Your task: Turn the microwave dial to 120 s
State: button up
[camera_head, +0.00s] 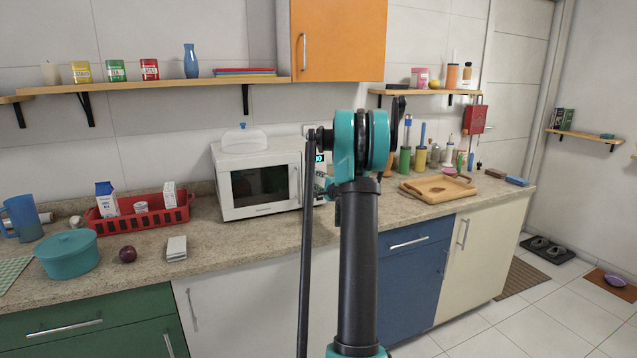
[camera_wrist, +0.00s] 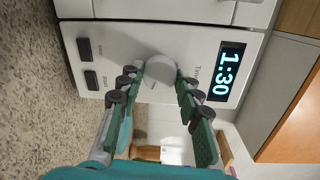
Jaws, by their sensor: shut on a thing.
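The white microwave (camera_head: 250,183) stands on the counter against the wall, its door closed. Its control panel on the right is mostly hidden behind my arm in the head view. In the wrist view, which is turned sideways, the round whitish dial (camera_wrist: 161,68) sits on the panel near the word "Time". The lit display (camera_wrist: 226,72) reads 1:30. My gripper (camera_wrist: 157,82) has its green-padded fingers on both sides of the dial and is shut on it.
Two dark buttons (camera_wrist: 88,64) are on the panel beside the dial. A red basket (camera_head: 140,215) with cartons and a teal pot (camera_head: 67,255) are left of the microwave. A wooden tray (camera_head: 437,189) and several bottles are to the right. An orange cabinet (camera_head: 345,40) hangs above.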

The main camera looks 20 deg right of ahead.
jog(key=shift+m, duration=0.6)
jog(key=o, duration=1.2)
jog(key=shift+c, duration=0.2)
jog(key=s, duration=1.2)
jog(key=shift+d+r, duration=0.35)
jog(key=shift+d, duration=0.1)
